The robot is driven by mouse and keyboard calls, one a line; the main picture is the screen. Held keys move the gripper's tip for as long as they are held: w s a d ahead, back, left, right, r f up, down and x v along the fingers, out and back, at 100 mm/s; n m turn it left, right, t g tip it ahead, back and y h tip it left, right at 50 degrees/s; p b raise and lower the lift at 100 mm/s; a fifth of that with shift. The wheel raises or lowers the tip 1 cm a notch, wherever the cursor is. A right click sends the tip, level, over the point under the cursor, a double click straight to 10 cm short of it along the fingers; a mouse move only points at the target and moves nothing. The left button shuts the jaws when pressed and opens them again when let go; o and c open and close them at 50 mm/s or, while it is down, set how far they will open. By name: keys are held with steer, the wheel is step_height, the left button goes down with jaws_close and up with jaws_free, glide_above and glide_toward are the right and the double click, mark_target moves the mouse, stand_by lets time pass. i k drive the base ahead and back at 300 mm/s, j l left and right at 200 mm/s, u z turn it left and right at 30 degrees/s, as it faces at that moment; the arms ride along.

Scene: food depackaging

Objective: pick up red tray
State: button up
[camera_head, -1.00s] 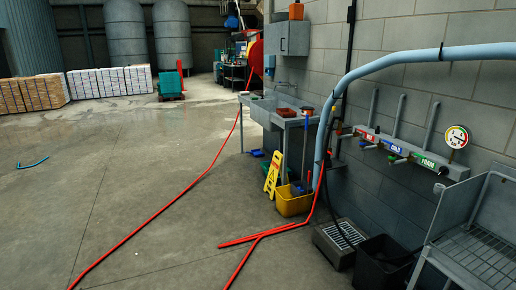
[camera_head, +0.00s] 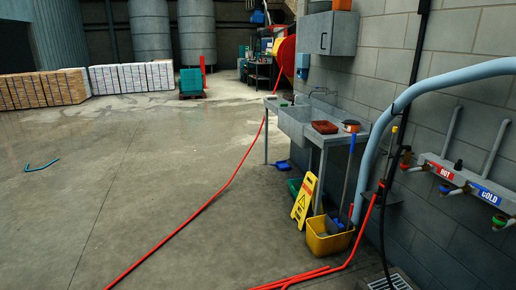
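A small red tray (camera_head: 325,127) lies flat on the grey metal sink counter (camera_head: 357,133) against the right wall. It sits to the right of the sink basin (camera_head: 294,122), with a small dark round item with an orange-red rim (camera_head: 351,126) beside it. My gripper is not in view, so its state and whether it holds anything do not show.
A yellow wet-floor sign (camera_head: 304,200) and a yellow mop bucket (camera_head: 328,238) stand on the floor before the counter. A red hose (camera_head: 196,212) runs across the floor. A blue pipe (camera_head: 402,103) arches at right. The floor at left is largely clear.

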mark_target(325, 127)
steer(key=i+z, duration=0.1)
steer(key=i, duration=1.75)
steer(key=i+z, duration=0.25)
steer(key=i, duration=0.4)
steer(key=i+z, duration=0.25)
steer(key=i, duration=0.45)
steer(key=i+j+z, duration=0.25)
steer(key=i, duration=0.4)
steer(key=i+l+u, duration=0.15)
steer(key=i, duration=0.25)
